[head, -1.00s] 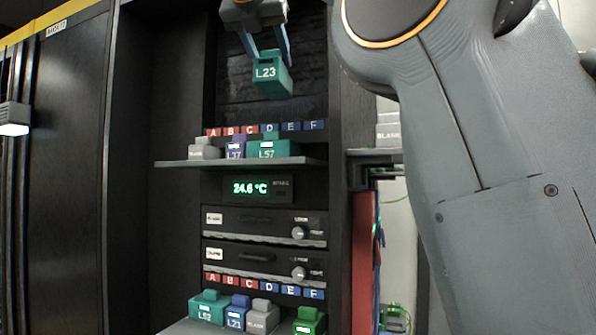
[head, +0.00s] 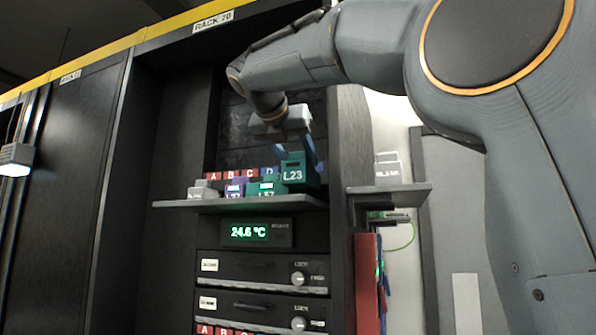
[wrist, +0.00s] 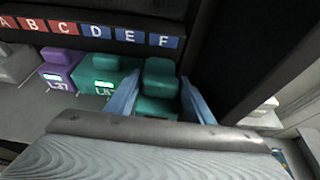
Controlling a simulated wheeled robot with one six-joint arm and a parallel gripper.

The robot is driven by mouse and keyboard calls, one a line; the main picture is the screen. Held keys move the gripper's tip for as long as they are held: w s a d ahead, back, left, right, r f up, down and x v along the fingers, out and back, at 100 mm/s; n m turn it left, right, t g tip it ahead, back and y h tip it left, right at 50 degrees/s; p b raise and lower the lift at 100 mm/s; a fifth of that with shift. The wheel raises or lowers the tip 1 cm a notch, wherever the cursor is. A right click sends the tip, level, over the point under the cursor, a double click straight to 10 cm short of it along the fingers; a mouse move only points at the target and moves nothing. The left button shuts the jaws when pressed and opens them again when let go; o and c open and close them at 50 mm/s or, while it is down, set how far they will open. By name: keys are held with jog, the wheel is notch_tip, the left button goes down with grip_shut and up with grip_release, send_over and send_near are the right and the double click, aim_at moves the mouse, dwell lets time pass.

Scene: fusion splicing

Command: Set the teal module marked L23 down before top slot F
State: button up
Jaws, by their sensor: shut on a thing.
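The teal module marked L23 (head: 298,174) is upright at the right part of the upper shelf (head: 178,203). In the wrist view the module (wrist: 160,78) is in front of the F label (wrist: 165,41). My gripper (head: 297,156) is above it, with its blue fingers shut on its upper part. The fingers also show on both sides of it in the wrist view (wrist: 160,98). I cannot tell whether its base touches the shelf. The module hides labels E and F in the head view.
The teal module L57 (head: 266,190) stands close to the left of L23. Further left are a purple module (head: 234,189) and a grey blank (head: 203,191). The rack's side wall (head: 346,150) is close on the right. A side shelf (head: 395,192) stands beyond it.

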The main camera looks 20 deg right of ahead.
aim_at(298, 186)
jog(key=shift+f, duration=1.35)
jog(key=shift+f, duration=0.1)
jog(key=o, duration=1.2)
jog(key=shift+f, duration=0.1)
jog(key=shift+s+a+r, duration=0.15)
jog(key=shift+r, duration=0.1)
jog(key=b+v, duration=0.2)
jog(key=v, duration=0.9)
jog(key=shift+s, duration=0.25)
jog(key=shift+a, duration=0.1)
